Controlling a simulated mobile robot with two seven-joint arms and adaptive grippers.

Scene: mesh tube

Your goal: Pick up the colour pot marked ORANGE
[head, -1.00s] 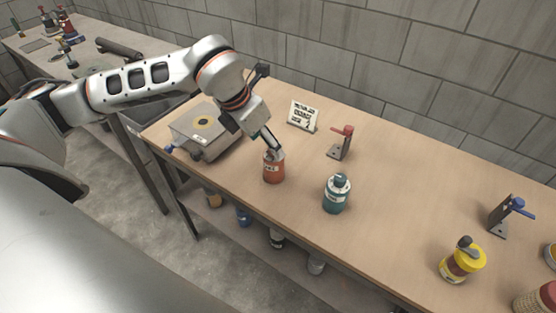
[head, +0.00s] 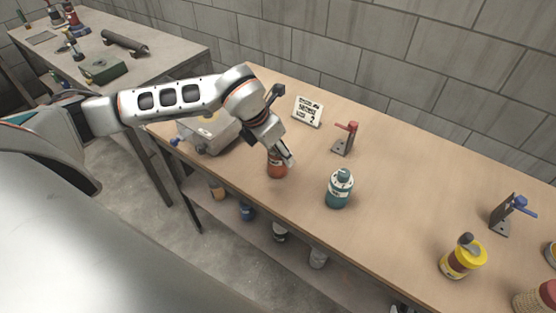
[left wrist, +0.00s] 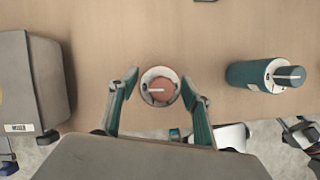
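The orange-red pot (head: 277,168) stands upright near the table's front edge; its label is not readable here. My left gripper (head: 288,160) comes down over it and hides part of its top. In the left wrist view, the pot's round top (left wrist: 161,87) lies between the open fingers of the left gripper (left wrist: 161,86). A narrow gap shows on each side, so the fingers look apart from it.
A teal pot (head: 339,190) stands close by on the right; a grey box (head: 208,133) is on the left. A sign (head: 308,111) and red-handled stand (head: 345,138) are behind. A yellow pot (head: 462,260) is far right.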

